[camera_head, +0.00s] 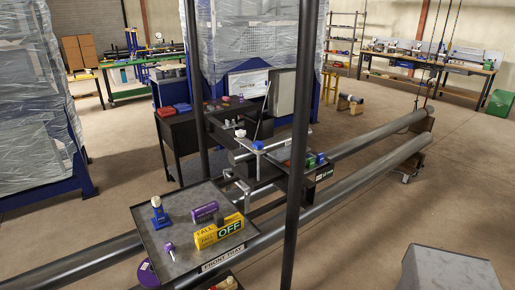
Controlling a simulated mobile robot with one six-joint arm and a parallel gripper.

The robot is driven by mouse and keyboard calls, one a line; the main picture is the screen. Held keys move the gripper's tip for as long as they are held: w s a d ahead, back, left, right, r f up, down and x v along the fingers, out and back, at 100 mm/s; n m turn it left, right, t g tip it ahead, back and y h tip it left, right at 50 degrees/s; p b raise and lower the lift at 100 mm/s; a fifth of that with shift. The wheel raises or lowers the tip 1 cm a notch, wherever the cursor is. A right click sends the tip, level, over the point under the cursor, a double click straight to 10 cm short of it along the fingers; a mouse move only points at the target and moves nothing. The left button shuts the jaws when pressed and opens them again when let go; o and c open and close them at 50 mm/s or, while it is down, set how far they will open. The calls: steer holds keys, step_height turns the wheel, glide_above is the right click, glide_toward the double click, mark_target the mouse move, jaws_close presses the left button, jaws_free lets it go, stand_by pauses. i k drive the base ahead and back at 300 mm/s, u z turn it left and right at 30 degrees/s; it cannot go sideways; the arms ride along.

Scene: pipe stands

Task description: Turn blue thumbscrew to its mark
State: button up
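A small blue knob (258,145) sits on top of a metal clamp-like fitting near the middle of the view. It may be the blue thumbscrew, but its mark is too small to make out. My gripper does not show in this view.
Dark uprights cross the view. Open floor (430,200) lies at right.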

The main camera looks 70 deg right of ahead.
mark_target(259, 146)
steer(key=u, duration=1.85)
steer(key=k, duration=0.1)
steer(key=z, duration=3.45)
steer(key=k, duration=0.85)
steer(key=u, duration=1.6)
